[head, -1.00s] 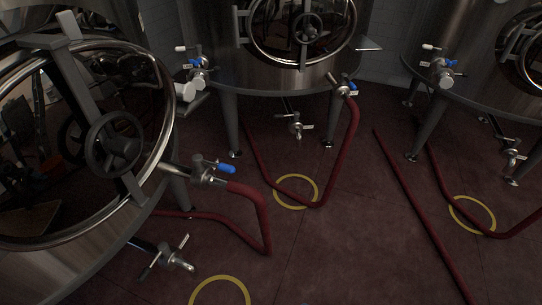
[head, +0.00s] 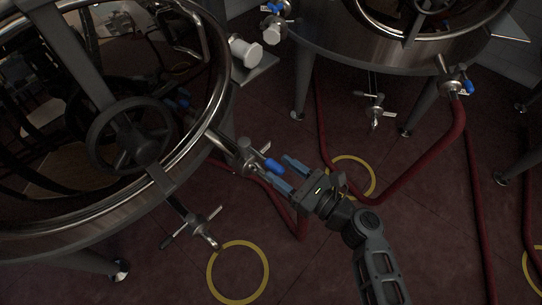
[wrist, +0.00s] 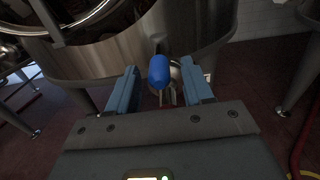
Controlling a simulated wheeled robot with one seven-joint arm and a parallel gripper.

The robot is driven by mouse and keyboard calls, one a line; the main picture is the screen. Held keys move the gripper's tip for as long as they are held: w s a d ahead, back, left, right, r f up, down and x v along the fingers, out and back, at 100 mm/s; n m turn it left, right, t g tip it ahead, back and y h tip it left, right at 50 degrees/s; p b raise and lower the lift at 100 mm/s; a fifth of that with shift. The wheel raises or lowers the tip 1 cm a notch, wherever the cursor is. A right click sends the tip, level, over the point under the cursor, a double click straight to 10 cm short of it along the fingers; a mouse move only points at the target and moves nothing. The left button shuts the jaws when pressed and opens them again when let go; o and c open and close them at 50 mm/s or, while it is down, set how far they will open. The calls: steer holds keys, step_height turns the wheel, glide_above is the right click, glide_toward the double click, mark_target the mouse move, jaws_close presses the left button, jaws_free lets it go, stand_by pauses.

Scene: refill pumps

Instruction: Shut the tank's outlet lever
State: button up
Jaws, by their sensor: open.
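The nearest steel tank (head: 60,225) fills the left of the head view. Its outlet valve (head: 240,152) sticks out to the right and carries a lever with a blue grip (head: 274,167). My gripper (head: 284,173) is open, with its blue-grey fingers beside the blue grip. In the wrist view the blue grip (wrist: 159,72) stands between and just ahead of the two open fingers (wrist: 160,90). I see no clear contact. The valve body is mostly hidden behind the grip in the wrist view.
A lower drain valve (head: 197,229) juts from the same tank. A red hose (head: 302,222) runs below my gripper. A second tank (head: 350,55) with its own blue-handled valve (head: 456,87) stands behind. Yellow rings (head: 238,272) mark the open red floor.

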mark_target(269, 162)
steer(key=shift+x, duration=2.3)
steer(key=shift+s, duration=0.1)
jaws_close()
